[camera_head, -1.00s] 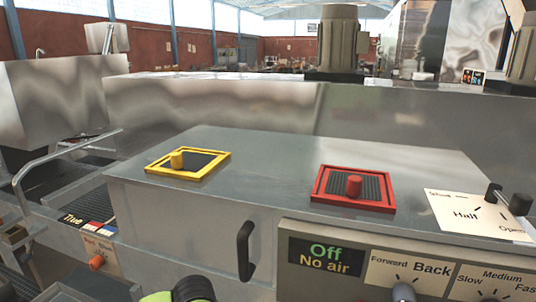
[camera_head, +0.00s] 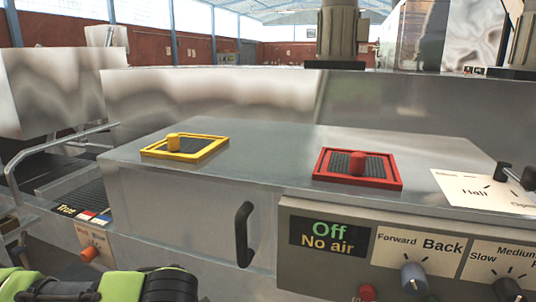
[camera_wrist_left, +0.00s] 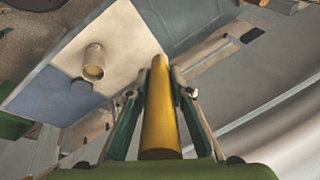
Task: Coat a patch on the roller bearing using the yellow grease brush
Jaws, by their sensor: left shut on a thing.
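My left gripper (camera_wrist_left: 160,95) is shut on a long yellow cylinder (camera_wrist_left: 160,120), which looks like the handle of the yellow grease brush. The handle points away from the gripper in the left wrist view, and no bristles can be made out. In the head view my left arm shows only in part at the bottom left, and its fingertips are out of the picture. My right gripper is not in view. I cannot make out the roller bearing in either view.
A yellow-framed pad (camera_head: 211,147) and a red-framed pad (camera_head: 388,183) sit on the metal cabinet top, each with a short knob. A control panel (camera_head: 310,258) reads "Off, No air". A dark handle (camera_head: 243,235) projects from the cabinet front. A knob (camera_wrist_left: 94,62) shows in the wrist view.

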